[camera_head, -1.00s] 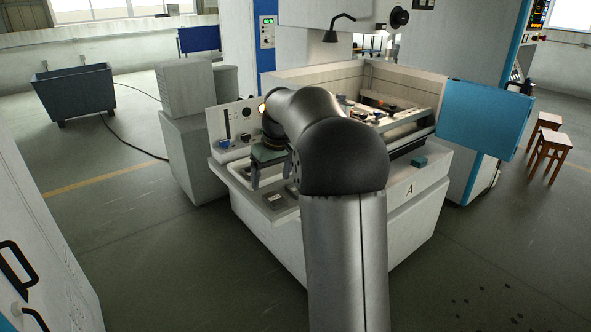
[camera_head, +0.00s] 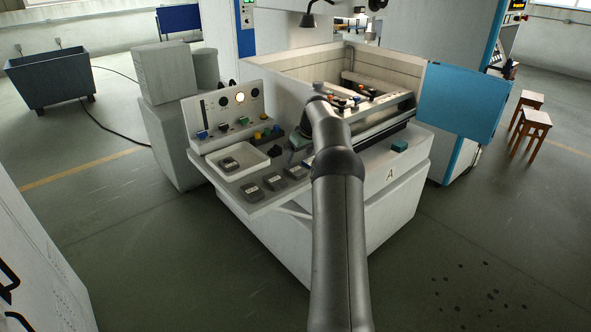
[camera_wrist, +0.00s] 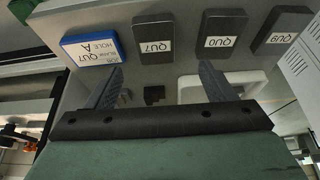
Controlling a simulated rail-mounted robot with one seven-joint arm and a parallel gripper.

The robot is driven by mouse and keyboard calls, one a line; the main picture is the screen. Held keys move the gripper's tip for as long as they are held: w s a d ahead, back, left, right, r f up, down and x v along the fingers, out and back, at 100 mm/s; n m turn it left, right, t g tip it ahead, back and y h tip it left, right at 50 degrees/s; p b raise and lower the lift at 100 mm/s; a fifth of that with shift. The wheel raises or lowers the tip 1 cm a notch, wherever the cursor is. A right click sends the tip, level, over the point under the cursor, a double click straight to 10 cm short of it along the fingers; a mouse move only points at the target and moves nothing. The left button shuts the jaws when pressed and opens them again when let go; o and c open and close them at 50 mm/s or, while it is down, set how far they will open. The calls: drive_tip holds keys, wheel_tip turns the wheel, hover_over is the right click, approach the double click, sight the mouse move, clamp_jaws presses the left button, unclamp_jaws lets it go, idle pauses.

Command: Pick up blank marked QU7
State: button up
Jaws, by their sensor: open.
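The blank marked QU7 (camera_wrist: 155,32) is a dark grey block with a white label, lying on a light grey ledge in the wrist view. My gripper (camera_wrist: 162,68) is open and empty, its two dark fingers spread and pointing toward QU7, apart from it. QU7 sits toward the left finger's side. Blanks QU0 (camera_wrist: 222,34) and QU9 (camera_wrist: 282,30) lie to its right. A blue job card (camera_wrist: 90,48) reading "QU7" and "HOLE A" lies to its left. In the head view, my gripper (camera_head: 300,146) is partly hidden by my arm beside the row of blanks (camera_head: 274,182).
A white tray (camera_head: 220,176) holding a grey piece stands left of the blanks. A control panel (camera_head: 226,112) with knobs rises behind. The machine's walled tank (camera_head: 300,65) is behind my arm, with an open blue door (camera_head: 463,100) at right. A teal block (camera_head: 399,145) lies on the front ledge.

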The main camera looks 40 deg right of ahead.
sight(295, 169)
drive_tip(key=shift+x, duration=1)
drive_tip(key=shift+d+p+x, duration=0.2)
drive_tip(key=shift+p+x, duration=0.55)
drive_tip(key=shift+x, duration=0.65)
drive_tip(key=shift+d+p+x, duration=0.15)
drive_tip(key=shift+p+x, duration=0.55)
drive_tip(key=shift+x, duration=0.7)
drive_tip(key=shift+s+f, duration=0.1)
drive_tip(key=c, duration=1.5)
drive_tip(key=shift+c, duration=0.6)
drive_tip(key=shift+r, duration=0.2)
